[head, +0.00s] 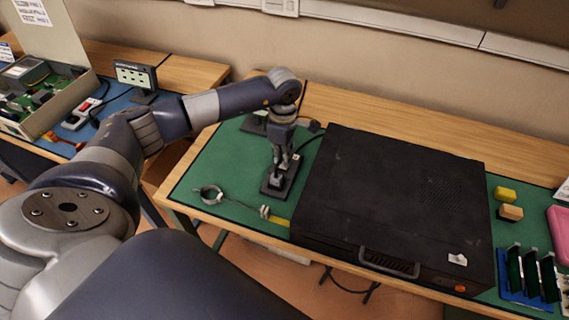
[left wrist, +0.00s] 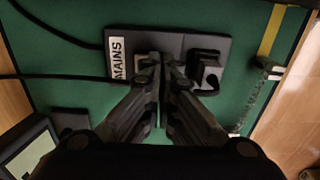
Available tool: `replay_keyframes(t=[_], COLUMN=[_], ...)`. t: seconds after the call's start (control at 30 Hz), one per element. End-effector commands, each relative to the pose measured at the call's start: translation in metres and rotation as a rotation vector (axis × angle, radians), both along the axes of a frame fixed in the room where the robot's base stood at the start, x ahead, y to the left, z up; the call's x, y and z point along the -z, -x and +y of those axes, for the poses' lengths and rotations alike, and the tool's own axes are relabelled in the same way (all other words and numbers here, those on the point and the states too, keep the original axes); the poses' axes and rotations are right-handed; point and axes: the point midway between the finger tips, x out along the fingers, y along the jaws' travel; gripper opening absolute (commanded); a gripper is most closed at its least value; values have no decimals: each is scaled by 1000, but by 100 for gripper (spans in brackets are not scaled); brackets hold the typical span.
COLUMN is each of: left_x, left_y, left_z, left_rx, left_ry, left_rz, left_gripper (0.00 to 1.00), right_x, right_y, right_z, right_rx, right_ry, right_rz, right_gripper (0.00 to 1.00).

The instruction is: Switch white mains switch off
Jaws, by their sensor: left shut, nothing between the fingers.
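The mains switch unit is a dark flat block (head: 291,176) on the green mat at the left end of the bench in the head view. In the left wrist view, its dark plate (left wrist: 225,44) carries a white "MAINS" label (left wrist: 117,58). A black plug-like part (left wrist: 207,72) sits at its right. A pale piece, possibly the white switch (left wrist: 144,66), shows beside my left fingertips; they hide most of it, so its position cannot be told. My left gripper (head: 279,165) points down over the block, shut and empty; its fingertips also show in the left wrist view (left wrist: 160,62). Contact is unclear.
A large black case (head: 395,195) stands just right of the block. A ring-shaped strap (head: 211,195) lies to the left on the mat. Black cables (left wrist: 50,76) run to the block. A small screen (left wrist: 30,150) stands nearby. Yellow blocks (head: 505,195) are far right.

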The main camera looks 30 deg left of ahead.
Motion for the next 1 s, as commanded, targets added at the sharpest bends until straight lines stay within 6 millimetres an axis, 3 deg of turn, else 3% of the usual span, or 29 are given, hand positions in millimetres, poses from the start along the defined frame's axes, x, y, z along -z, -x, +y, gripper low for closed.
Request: replay_keyframes(t=[1.0], left_x=[16], left_y=[0], left_z=[0], left_rx=[0], left_ry=[0], left_rz=[0], left_gripper=[0], right_x=[14], right_y=[0], right_z=[-2], right_rx=[-1], right_ry=[2], right_rz=[1], right_gripper=[40])
